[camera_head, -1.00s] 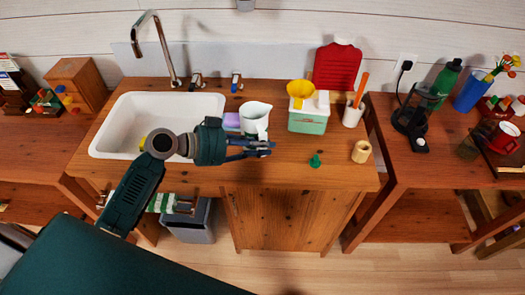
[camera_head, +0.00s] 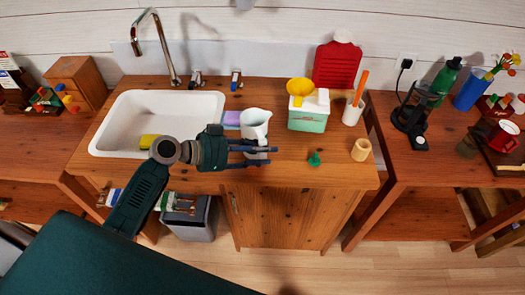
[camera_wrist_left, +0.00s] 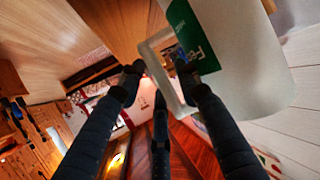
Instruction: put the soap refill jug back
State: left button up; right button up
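The white soap refill jug (camera_head: 254,122) is upright or nearly so at the middle of the wooden counter, right of the sink. My left gripper (camera_head: 262,155) reaches it from the left, and its fingers cover part of the jug's lower side. In the left wrist view the jug (camera_wrist_left: 240,45), with a green label, fills the upper right. Its handle (camera_wrist_left: 151,55) lies between the fingers of my left gripper (camera_wrist_left: 158,75), which are closed in around it. Contact at the fingertips is partly hidden. I cannot tell whether the jug's base touches the counter. My right gripper is not in view.
The sink (camera_head: 170,112) is left of the jug, with a lilac block (camera_head: 231,118) close beside it. A mint box (camera_head: 308,113), a green piece (camera_head: 314,159) and a wooden cup (camera_head: 361,150) stand to the right. The counter between is clear.

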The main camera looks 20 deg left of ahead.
pick_arm(q)
jog(key=shift+r, duration=0.25)
jog(key=shift+s+a+f, duration=0.1)
jog(key=shift+s+a, duration=0.05)
jog(key=shift+a, duration=0.15)
jog(key=b+v, duration=0.3)
jog(key=v, duration=0.8)
jog(key=shift+s, duration=0.15)
